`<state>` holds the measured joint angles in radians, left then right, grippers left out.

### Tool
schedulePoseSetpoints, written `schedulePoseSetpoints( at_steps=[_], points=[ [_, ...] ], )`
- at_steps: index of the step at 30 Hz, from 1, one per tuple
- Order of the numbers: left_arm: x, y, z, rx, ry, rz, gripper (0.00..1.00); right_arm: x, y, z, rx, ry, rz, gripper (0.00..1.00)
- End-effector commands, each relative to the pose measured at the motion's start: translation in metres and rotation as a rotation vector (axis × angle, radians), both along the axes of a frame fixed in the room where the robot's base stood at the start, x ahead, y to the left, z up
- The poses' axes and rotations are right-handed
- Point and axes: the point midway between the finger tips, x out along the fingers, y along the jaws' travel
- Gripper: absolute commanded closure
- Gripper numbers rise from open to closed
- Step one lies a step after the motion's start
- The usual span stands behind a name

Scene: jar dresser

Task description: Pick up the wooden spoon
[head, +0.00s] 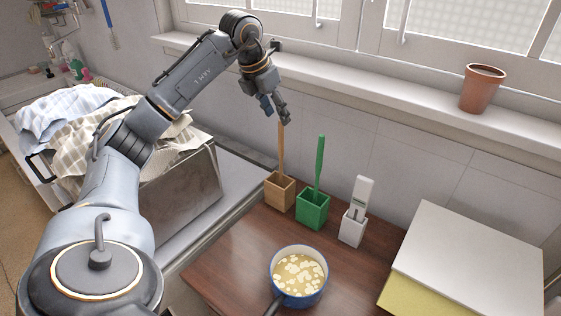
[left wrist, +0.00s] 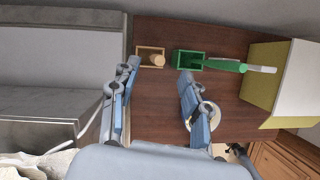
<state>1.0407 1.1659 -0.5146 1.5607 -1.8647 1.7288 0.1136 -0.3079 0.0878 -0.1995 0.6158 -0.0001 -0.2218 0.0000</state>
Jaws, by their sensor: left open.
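The wooden spoon (head: 281,150) stands upright in a square wooden holder (head: 280,193) at the back left of the brown tabletop. In the left wrist view the spoon (left wrist: 157,61) is seen nearly end-on in its holder (left wrist: 140,52), between the lines of my two fingers. My left gripper (head: 276,112) is open and empty, pointing down just above the spoon's top end. In the left wrist view its blue-grey fingers (left wrist: 158,72) are spread apart. The head view does not show clearly whether fingers and spoon touch. My right gripper is in neither view.
A green holder (head: 313,209) with a green utensil (head: 320,162) stands close right of the spoon, then a white holder (head: 352,230) with a white tool. A blue-rimmed pot (head: 299,275) is in front. The wall and windowsill (head: 380,85) rise behind. A laundry-filled box (head: 190,190) is left.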

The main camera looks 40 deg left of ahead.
Motion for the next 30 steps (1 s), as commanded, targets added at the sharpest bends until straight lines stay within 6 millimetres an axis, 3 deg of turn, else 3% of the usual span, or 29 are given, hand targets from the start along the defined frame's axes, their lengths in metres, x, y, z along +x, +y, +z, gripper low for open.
schedulePoseSetpoints(
  at_steps=[6,18,26,27,30],
  points=[
    [0.006,0.000,-0.017,0.000,0.002,0.001,0.53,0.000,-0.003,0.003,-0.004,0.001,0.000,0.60],
    [0.018,-0.003,-0.062,-0.001,0.001,0.001,0.53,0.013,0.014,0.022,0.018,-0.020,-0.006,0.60],
    [0.019,-0.003,-0.067,0.000,0.000,0.000,0.53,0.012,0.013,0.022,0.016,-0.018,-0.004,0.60],
    [0.019,-0.003,-0.067,0.000,0.000,0.000,0.55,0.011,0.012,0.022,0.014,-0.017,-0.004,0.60],
    [0.019,-0.003,-0.067,0.000,0.000,0.000,0.76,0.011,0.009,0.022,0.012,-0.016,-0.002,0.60]
  ],
)
